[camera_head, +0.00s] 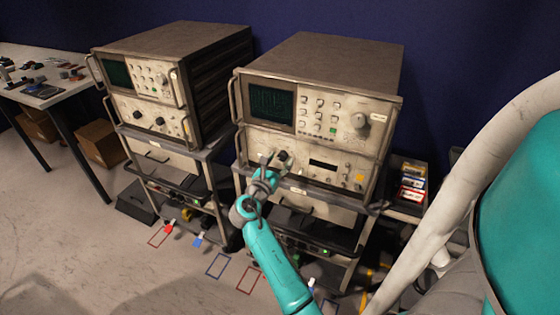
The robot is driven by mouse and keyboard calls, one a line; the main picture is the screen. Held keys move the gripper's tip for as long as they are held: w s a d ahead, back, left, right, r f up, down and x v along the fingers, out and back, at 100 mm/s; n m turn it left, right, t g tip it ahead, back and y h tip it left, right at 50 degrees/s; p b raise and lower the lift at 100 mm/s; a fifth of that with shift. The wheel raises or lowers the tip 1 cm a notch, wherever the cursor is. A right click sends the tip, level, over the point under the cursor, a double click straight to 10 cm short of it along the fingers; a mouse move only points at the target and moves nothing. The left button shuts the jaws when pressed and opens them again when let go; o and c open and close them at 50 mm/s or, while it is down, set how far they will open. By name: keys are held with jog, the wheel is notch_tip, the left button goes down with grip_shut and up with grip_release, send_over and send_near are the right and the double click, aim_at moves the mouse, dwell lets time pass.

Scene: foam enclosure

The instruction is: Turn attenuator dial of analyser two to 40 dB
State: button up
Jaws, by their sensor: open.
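Two analysers stand on separate racks. The dial's markings are too small to read, and I cannot read which analyser is number two.
A table (45,85) with small parts stands at the far left, with cardboard boxes under it. Metal handles flank both analyser fronts. Coloured boxes (412,182) sit right of the right rack. The floor at front left is mostly clear, with taped outlines (217,266).

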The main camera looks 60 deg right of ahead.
jog(key=shift+d, duration=0.35)
grip_shut()
